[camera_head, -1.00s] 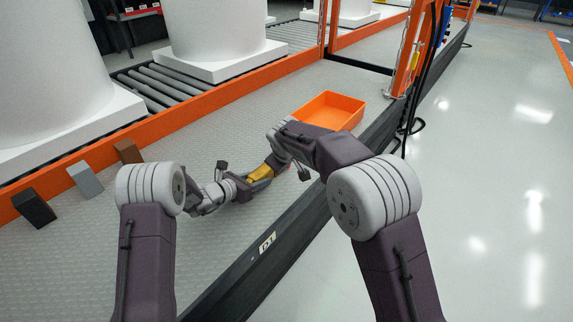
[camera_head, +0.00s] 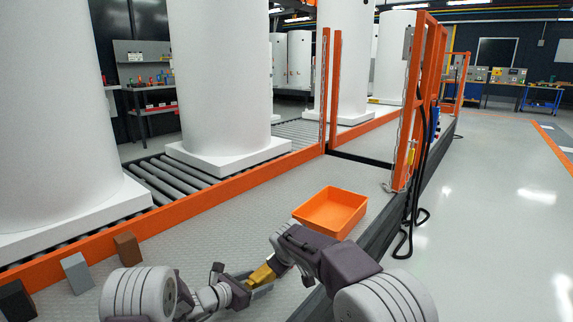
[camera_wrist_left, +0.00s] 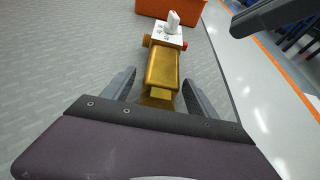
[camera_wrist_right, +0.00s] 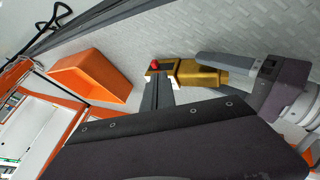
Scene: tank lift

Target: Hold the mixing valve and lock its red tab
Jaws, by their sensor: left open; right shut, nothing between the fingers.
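The mixing valve (camera_head: 262,275) is a yellow-brass body low in the head view. In the left wrist view the valve (camera_wrist_left: 162,68) has a white plate and white lever (camera_wrist_left: 172,22) at its far end. A small red tab (camera_wrist_left: 184,45) shows on its right side; the red tab also shows in the right wrist view (camera_wrist_right: 155,65). My left gripper (camera_wrist_left: 158,88) is open, one finger on each side of the brass body, apart from it at least on the left. My right gripper (camera_wrist_right: 160,82) is shut and empty close to the valve's plate end; whether it touches is unclear.
An orange bin (camera_head: 330,210) stands on the grey textured deck beyond the valve. Black, grey and brown blocks (camera_head: 76,272) stand at the left by an orange rail. White tanks (camera_head: 225,80) stand on rollers behind. An orange post (camera_head: 410,110) with hanging cables is at the right.

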